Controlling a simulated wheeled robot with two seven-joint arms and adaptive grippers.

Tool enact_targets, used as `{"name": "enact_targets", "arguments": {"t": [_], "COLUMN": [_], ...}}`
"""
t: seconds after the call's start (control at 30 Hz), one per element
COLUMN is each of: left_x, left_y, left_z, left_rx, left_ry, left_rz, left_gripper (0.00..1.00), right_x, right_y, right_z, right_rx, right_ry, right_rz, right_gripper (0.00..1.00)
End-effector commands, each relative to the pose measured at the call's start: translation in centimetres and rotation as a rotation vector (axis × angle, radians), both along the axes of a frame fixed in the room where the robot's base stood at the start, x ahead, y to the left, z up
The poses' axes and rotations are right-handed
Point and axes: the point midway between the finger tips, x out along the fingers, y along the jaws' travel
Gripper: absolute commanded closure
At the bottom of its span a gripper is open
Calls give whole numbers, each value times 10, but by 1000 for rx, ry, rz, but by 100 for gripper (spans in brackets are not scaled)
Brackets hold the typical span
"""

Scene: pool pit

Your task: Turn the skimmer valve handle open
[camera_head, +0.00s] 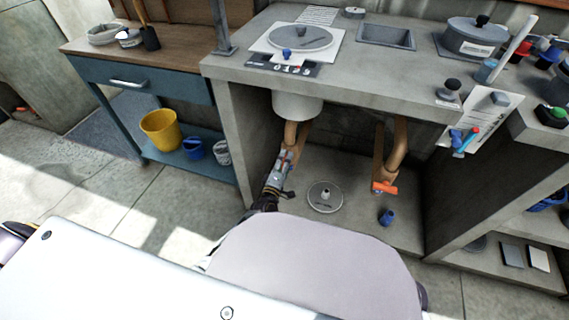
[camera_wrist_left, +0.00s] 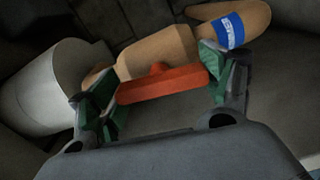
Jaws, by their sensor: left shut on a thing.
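In the left wrist view an orange-red valve handle (camera_wrist_left: 163,84) lies crosswise in front of a tan pipe (camera_wrist_left: 158,55) with a blue label band (camera_wrist_left: 230,31). The label's lettering is too small to read surely. My left gripper (camera_wrist_left: 155,88) is shut on this handle, with a green-padded finger at each end. In the head view my left gripper (camera_head: 284,163) is under the counter at the left tan pipe (camera_head: 291,134), and it mostly hides the handle there. My right gripper is not in view.
A second pipe with an orange handle (camera_head: 384,187) stands to the right. A round lid (camera_head: 325,196) and a blue object (camera_head: 386,216) lie on the pit floor. The concrete counter (camera_head: 350,81) overhangs the pipes. A white basin (camera_head: 297,106) hangs above the left pipe.

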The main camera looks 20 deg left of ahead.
Motion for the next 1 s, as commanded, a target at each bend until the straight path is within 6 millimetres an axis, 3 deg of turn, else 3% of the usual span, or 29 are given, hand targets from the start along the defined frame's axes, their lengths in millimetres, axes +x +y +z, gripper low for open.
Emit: {"name": "enact_targets", "arguments": {"t": [0.3,0.77,0.8,0.93,1.0], "left_x": [0,0,0,0,0], "left_y": [0,0,0,0,0], "left_z": [0,1,1,1,1], "left_rx": [-130,-152,-152,-151,-150], "left_ry": [4,4,4,4,4], "left_rz": [-1,0,0,0,0], "left_gripper": [45,45,18,2,0], "right_x": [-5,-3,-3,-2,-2], "right_y": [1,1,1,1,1], "right_z": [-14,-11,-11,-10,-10], "right_rx": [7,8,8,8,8], "right_ry": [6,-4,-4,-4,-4], "right_rz": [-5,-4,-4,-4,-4], "right_gripper": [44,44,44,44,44]}}
